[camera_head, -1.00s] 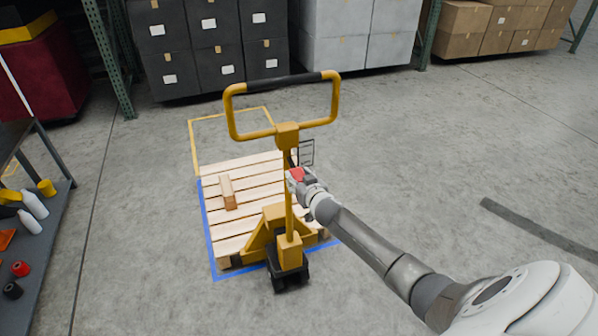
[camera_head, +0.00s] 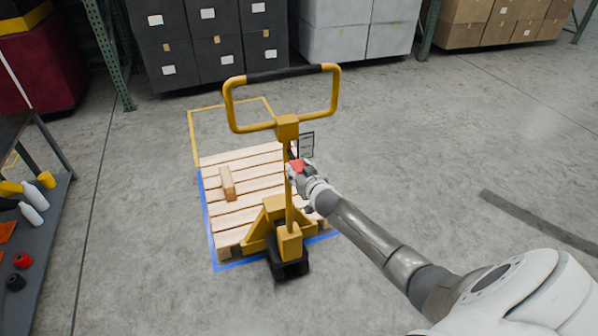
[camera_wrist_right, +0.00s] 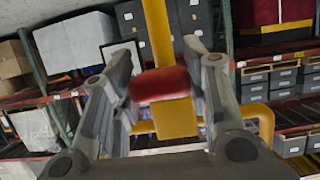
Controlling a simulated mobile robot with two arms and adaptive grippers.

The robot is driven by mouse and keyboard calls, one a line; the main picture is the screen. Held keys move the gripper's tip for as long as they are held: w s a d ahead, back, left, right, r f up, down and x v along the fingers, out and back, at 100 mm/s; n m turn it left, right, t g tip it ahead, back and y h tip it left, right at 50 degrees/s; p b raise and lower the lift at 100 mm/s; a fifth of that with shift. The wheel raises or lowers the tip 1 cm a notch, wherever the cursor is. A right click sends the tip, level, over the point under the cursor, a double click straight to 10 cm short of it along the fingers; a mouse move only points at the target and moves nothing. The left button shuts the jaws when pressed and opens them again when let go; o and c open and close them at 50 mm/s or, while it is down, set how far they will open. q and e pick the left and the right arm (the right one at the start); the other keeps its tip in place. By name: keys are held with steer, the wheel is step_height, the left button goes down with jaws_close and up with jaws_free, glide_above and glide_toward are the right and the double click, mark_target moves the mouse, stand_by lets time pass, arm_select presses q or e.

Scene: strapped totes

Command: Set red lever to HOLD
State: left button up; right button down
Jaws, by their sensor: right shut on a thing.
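The yellow pallet jack (camera_head: 289,240) stands with its looped handle (camera_head: 282,74) upright, in front of a wooden pallet. The red lever (camera_head: 297,165) is on the handle's column, below the loop. My right gripper (camera_head: 296,174) is at the lever. In the right wrist view the red lever (camera_wrist_right: 160,84) lies between the two fingers of my right gripper (camera_wrist_right: 163,95), which is shut on it. A small framed card (camera_head: 306,145) stands just behind the lever; its marks are too small to read. My left gripper is not in view.
The pallet (camera_head: 240,190) carries a wooden block (camera_head: 228,183) and sits inside blue and yellow floor lines. A shelf table (camera_head: 50,225) with bottles is at the left. Dark bins (camera_head: 215,45) and boxes line the back. The floor at right is clear.

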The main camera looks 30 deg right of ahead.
steer(key=shift+w+d+r, duration=0.1)
steer(key=shift+w+r, duration=0.15)
steer(key=shift+r, duration=0.55)
steer(key=c, duration=1.2)
jaws_free()
steer(key=o, duration=0.4)
steer(key=shift+s+f, duration=0.1)
steer(key=shift+s, duration=0.15)
steer(key=shift+f, duration=0.15)
steer(key=shift+f, duration=0.1)
